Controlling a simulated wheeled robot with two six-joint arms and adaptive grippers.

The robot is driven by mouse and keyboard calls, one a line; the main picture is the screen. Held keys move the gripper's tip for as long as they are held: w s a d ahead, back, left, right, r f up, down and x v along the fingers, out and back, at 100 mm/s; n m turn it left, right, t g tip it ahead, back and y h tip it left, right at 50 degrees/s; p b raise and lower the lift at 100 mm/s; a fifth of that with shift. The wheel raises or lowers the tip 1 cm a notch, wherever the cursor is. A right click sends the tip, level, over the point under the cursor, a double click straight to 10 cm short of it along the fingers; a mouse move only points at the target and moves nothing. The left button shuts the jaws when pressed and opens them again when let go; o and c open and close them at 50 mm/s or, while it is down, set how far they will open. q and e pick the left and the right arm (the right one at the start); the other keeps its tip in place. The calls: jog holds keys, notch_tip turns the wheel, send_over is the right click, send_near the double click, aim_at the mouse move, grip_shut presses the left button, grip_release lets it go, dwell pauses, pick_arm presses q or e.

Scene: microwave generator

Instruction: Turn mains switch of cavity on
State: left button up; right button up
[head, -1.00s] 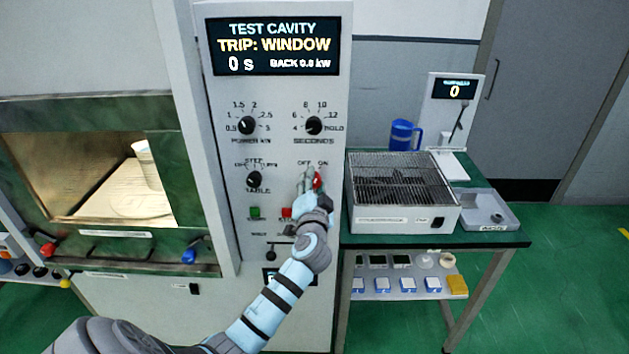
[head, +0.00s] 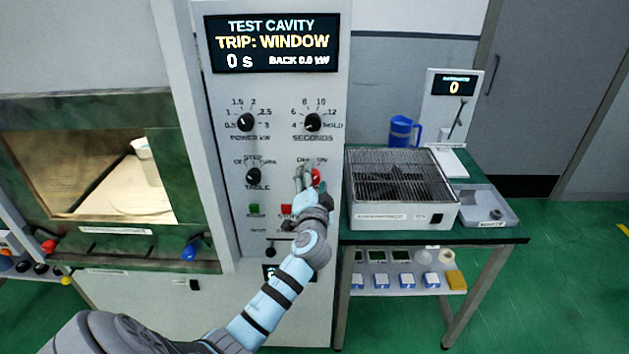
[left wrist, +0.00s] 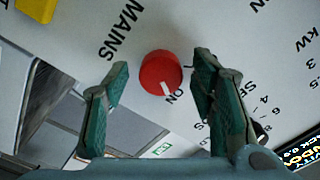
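The mains switch is a round red knob (head: 316,176) on the grey control panel, under the seconds dial. In the left wrist view the red knob (left wrist: 160,72) sits by the MAINS lettering, and its white pointer mark points toward the ON label. My left gripper (head: 306,172) is at the panel, its fingers just left of the knob in the head view. In the left wrist view my left gripper (left wrist: 162,82) is open, with a finger on either side of the knob and visible gaps. The display (head: 271,43) reads TRIP: WINDOW and 0 s. My right gripper is out of view.
The power dial (head: 246,122), seconds dial (head: 313,122) and table dial (head: 253,176) surround the switch. A green button (head: 253,210) and a red one are below. The cavity window (head: 95,180) is left. A bench with a wire-topped box (head: 400,217) stands right.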

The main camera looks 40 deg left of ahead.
pick_arm(q)
jog(key=v, duration=1.2)
jog(key=shift+w, duration=0.1)
jog(key=shift+d, duration=0.1)
